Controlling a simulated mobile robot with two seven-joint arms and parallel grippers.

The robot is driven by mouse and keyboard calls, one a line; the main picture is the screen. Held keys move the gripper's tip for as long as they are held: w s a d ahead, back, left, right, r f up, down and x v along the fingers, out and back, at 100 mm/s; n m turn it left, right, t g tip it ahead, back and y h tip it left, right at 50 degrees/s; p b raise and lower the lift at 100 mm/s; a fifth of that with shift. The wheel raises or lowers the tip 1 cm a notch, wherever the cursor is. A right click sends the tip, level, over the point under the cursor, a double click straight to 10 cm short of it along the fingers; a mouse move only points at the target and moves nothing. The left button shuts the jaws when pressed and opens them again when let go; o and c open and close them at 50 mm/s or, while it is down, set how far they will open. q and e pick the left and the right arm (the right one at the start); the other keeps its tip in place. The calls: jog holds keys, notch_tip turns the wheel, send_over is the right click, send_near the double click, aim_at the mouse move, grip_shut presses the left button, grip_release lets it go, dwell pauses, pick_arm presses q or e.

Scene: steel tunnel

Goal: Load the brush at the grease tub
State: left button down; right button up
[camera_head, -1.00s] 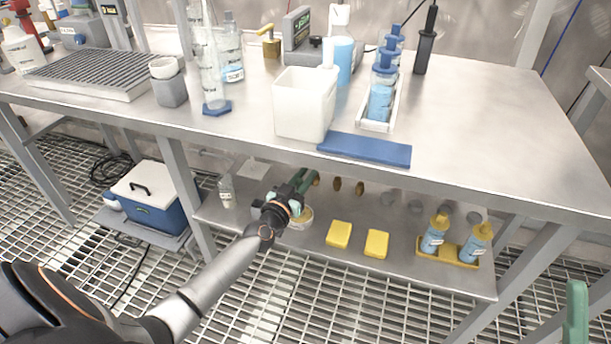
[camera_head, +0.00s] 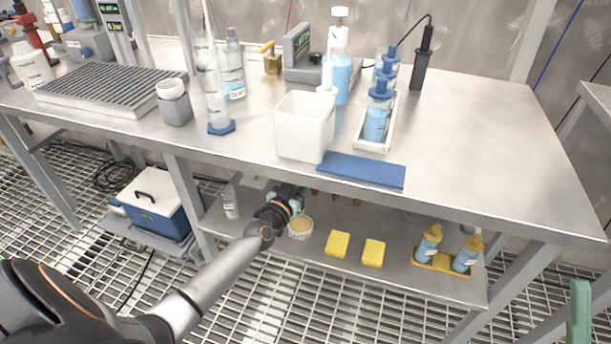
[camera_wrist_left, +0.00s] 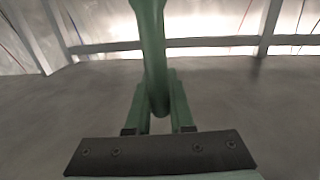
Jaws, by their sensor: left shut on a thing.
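The grease tub (camera_head: 300,227), a small round tub with tan contents, stands on the lower shelf under the bench. My left gripper (camera_head: 290,193) is just behind and left of it, partly hidden by the bench's front edge. In the left wrist view its two green fingers (camera_wrist_left: 156,112) are shut on a dark green round handle (camera_wrist_left: 153,55), which I take for the brush. The bristle end is not visible in either view. Of my right gripper, only a green finger (camera_head: 580,315) shows at the bottom right corner.
The bench top's front edge (camera_head: 380,205) overhangs the lower shelf (camera_head: 390,270). Two yellow sponges (camera_head: 338,243) and blue bottles in a yellow holder (camera_head: 443,262) lie right of the tub. A small bottle (camera_head: 230,202) stands left of my gripper.

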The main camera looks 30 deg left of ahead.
jog(key=w+f+m+g+h+p, duration=0.1)
jog(key=w+f+m+h, duration=0.2)
jog(key=f, duration=0.2)
jog(key=w+d+f+m+g+h+p, duration=0.1)
jog(key=w+f+m+h, duration=0.2)
jog(key=f, duration=0.3)
jog(key=shift+w+h, duration=0.2)
jog(key=shift+h, duration=0.6)
jog(key=shift+r, duration=0.15)
jog(key=shift+s+d, duration=0.1)
jog(key=shift+s, duration=0.1)
